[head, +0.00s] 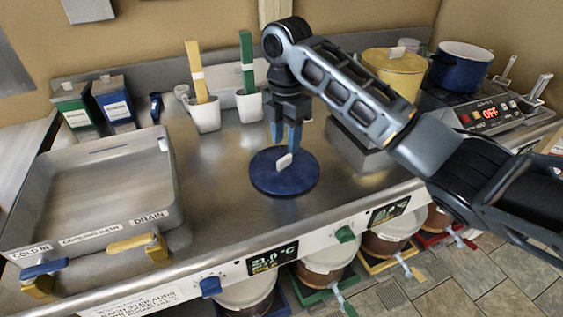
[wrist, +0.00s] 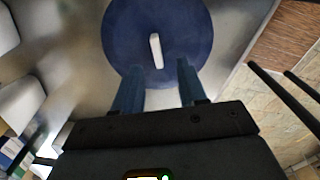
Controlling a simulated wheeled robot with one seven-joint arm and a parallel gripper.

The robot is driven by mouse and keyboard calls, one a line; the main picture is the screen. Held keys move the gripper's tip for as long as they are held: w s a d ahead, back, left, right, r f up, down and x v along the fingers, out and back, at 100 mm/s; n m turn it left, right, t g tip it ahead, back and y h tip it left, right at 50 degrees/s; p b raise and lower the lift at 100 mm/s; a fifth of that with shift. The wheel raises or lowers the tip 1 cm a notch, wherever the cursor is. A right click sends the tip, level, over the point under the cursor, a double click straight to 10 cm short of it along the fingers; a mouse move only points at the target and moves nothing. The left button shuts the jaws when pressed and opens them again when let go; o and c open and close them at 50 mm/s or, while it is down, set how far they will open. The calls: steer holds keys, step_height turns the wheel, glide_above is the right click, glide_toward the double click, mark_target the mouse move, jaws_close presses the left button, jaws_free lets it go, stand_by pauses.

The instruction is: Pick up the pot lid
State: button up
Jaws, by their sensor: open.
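The pot lid (head: 265,178) is a round blue disc with a white upright handle (head: 284,162). It lies flat on the steel counter near the middle of the head view. In the wrist view the lid (wrist: 190,30) fills the top centre, with its white handle (wrist: 156,50) just ahead of the fingers. My gripper (head: 286,146) points down above the lid, its blue fingers spread apart. In the wrist view my gripper (wrist: 160,88) is open and empty, and the handle lies beyond the fingertips, roughly between their lines. I cannot tell the exact height gap.
A steel cooling bath (head: 95,190) stands at the left. White cups (head: 205,116) with yellow and green paddles stand behind the lid. A blue pot (head: 460,66) and a yellow pot (head: 395,72) are at the back right. The counter around the lid is clear.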

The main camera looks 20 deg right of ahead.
mark_target(284, 158)
steer(key=shift+w+a+f+p, duration=0.1)
steer(key=shift+f+p, duration=0.1)
steer(key=shift+f, duration=0.8)
steer(key=shift+w+d+f+p, duration=0.1)
steer(key=shift+f+p, duration=0.1)
steer(key=shift+f, duration=0.85)
steer(key=shift+w+a+f+p, duration=0.1)
steer(key=shift+f+p, duration=0.1)
steer(key=shift+f, duration=0.8)
jaws_close()
